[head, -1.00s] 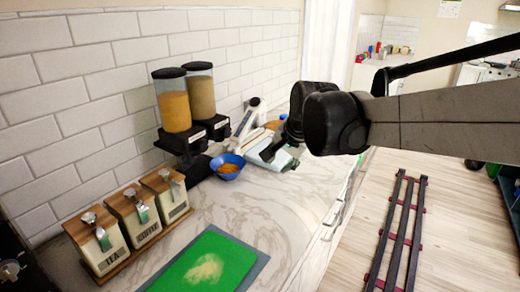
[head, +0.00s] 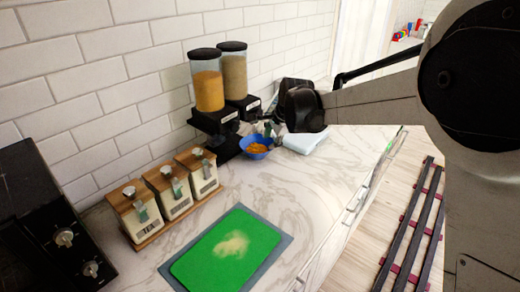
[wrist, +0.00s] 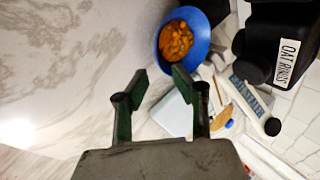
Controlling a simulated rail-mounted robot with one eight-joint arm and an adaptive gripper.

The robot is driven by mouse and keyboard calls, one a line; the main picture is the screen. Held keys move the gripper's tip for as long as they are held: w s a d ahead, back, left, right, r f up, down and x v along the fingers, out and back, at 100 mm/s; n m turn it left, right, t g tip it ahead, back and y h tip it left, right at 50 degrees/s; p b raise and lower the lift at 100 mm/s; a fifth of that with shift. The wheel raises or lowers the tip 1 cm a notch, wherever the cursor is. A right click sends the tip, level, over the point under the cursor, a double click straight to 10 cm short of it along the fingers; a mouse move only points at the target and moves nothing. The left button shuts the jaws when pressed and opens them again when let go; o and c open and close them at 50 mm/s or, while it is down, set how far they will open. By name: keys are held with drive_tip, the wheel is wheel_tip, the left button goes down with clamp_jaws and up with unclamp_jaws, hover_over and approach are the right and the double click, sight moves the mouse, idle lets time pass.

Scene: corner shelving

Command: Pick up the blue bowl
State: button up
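The blue bowl (head: 257,155) stands upright on the marble counter beside the cereal dispensers and holds orange-brown food. In the wrist view the bowl (wrist: 201,46) is just beyond my fingertips, up and to the right of the gap between them. My gripper (wrist: 159,80) is open, with its two green-sided fingers spread and nothing between them. In the head view my wrist and arm reach in from the right, and the gripper, partly hidden, is close behind and to the right of the bowl. No contact with the bowl is visible.
Two cereal dispensers (head: 208,85) stand against the tiled wall directly behind the bowl. A pale scale (head: 305,142) is to its right. Three wooden-framed canisters (head: 170,191) stand at left, and a green cutting board (head: 222,252) lies in front. The counter between board and bowl is clear.

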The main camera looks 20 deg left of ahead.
sight(262, 154)
drive_tip(key=x, duration=0.5)
drive_tip(key=shift+a+f, duration=0.1)
drive_tip(key=shift+f, duration=0.2)
drive_tip(key=shift+p+x, duration=0.35)
drive_tip(key=shift+x, duration=2.35)
drive_tip(key=shift+s, duration=0.2)
clamp_jaws()
